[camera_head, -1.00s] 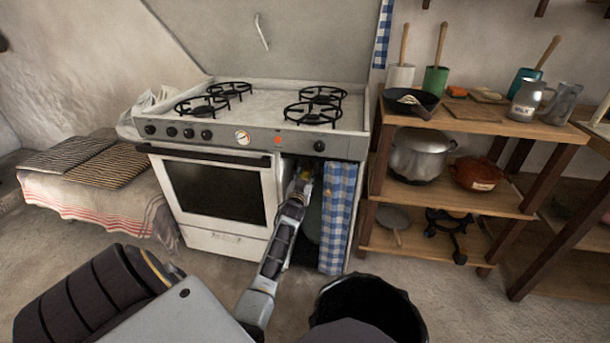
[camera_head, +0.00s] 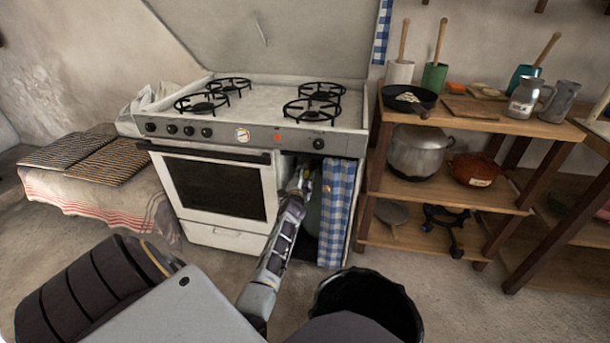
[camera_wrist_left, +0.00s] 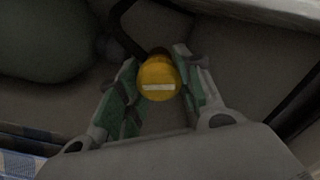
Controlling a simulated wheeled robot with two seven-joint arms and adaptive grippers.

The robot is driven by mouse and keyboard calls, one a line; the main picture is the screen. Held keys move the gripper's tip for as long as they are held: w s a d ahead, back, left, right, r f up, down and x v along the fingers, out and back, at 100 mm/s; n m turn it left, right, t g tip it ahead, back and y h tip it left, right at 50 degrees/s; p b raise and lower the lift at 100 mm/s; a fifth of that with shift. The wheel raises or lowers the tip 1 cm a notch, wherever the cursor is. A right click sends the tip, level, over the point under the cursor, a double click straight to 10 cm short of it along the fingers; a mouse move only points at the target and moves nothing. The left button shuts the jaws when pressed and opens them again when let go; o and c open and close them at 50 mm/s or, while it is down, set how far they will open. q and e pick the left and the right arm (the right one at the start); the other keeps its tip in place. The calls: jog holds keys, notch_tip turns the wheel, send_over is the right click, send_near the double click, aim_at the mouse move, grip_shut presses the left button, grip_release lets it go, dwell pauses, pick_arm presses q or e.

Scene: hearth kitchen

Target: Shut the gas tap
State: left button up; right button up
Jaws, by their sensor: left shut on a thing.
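The gas tap (camera_wrist_left: 158,78) shows in the left wrist view as a round yellow knob with a pale bar across its face. My left gripper (camera_wrist_left: 160,88) has its two green-padded fingers on either side of the knob and is shut on it. In the head view my left gripper (camera_head: 303,176) reaches into the dark opening of the stove cabinet, beside the blue checked curtain. My right gripper is not in view.
The white stove (camera_head: 222,189) stands left of the opening, with several black burners on top. The checked curtain (camera_head: 336,212) hangs close on the right. A rounded grey-green body (camera_wrist_left: 45,40) is near the tap. A wooden shelf (camera_head: 462,192) with pots and a black bin (camera_head: 368,300) stand to the right.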

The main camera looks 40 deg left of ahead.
pick_arm(q)
jog(key=shift+f+m, duration=0.1)
jog(key=shift+m, duration=0.8)
jog(key=shift+d+m, duration=0.1)
jog(key=shift+m, duration=0.6)
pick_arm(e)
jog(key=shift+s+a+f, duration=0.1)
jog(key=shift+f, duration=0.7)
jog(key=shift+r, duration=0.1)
pick_arm(q)
jog(key=o, duration=1)
jog(key=shift+o, duration=0.2)
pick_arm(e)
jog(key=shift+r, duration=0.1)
pick_arm(q)
jog(key=shift+s, duration=0.15)
